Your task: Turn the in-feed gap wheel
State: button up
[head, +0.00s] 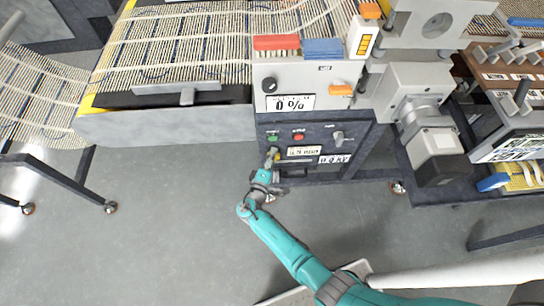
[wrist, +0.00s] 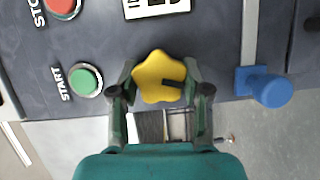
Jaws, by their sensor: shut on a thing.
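The in-feed gap wheel looks to be the yellow lobed knob (wrist: 157,77) on the dark panel in the wrist view. It has a dark slot-like mark pointing right. My gripper (wrist: 160,92) has one finger on each side of the knob and is shut on it. In the head view my gripper (head: 272,162) reaches the lower left of the dark panel (head: 350,133), and only a little yellow shows there. The label by the knob is cut off in the wrist view.
A green START button (wrist: 85,80) sits close left of my gripper, with a red STOP button (wrist: 62,6) above it. A blue knob (wrist: 270,88) on a slide stands to the right. A grey control box (head: 310,85) is above the panel. The floor (head: 160,220) is clear at left.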

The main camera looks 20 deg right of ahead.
jog(key=o, duration=1.2)
jog(key=shift+c, duration=0.2)
jog(key=shift+a, duration=0.1)
jog(key=v, duration=1.2)
